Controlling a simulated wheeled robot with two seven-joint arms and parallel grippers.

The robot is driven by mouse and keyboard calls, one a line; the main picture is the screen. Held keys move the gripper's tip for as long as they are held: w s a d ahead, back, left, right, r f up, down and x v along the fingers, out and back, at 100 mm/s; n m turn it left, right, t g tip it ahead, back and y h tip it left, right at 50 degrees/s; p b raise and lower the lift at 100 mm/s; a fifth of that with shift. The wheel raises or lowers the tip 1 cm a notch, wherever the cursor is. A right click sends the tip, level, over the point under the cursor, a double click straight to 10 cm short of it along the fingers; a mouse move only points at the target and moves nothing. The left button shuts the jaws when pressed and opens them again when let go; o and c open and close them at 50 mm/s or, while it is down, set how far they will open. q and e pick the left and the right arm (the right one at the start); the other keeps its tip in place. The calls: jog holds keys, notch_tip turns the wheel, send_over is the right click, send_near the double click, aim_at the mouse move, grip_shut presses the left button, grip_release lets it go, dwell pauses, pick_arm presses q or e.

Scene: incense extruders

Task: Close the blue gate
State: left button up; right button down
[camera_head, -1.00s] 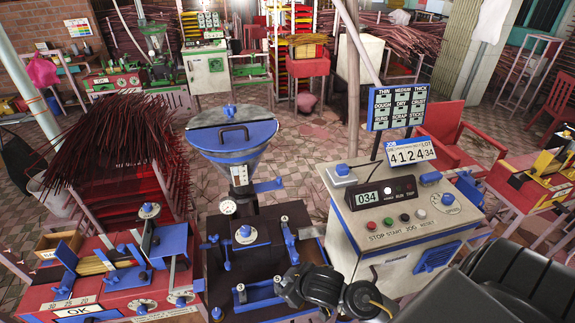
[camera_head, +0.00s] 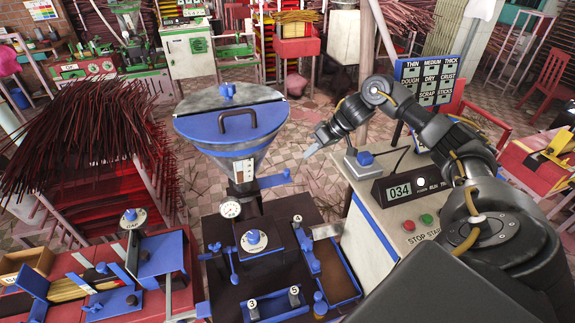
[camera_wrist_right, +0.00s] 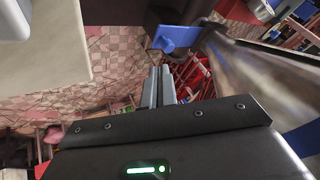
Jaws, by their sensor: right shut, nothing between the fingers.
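The blue gate (camera_head: 273,179) is a flat blue plate sticking out to the right from the neck below the steel hopper (camera_head: 232,150). In the right wrist view it shows as a blue tab (camera_wrist_right: 177,38) above and just beyond the fingertips. My right gripper (camera_head: 311,153) hangs to the right of the gate and a little above it in the head view, apart from it. Its fingers are together and empty; they also show in the right wrist view (camera_wrist_right: 161,80). My left gripper is not in view.
The white control cabinet (camera_head: 368,240) stands right of the hopper, partly behind my right arm. Below the hopper is a dark machine bed (camera_head: 290,222) with blue fittings. A red bench (camera_head: 75,268) stands at left. Tiled floor is open behind the gate.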

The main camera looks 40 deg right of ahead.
jog(key=d+r, duration=0.1)
jog(key=d, duration=0.1)
jog(key=m+p, duration=0.1)
jog(key=p, duration=0.2)
send_near(280, 176)
notch_tip(280, 176, down, 3)
jog(key=w, duration=0.1)
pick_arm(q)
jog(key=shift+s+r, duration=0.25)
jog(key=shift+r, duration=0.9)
pick_arm(e)
jog(key=shift+d+f, duration=0.1)
jog(key=shift+d, duration=0.35)
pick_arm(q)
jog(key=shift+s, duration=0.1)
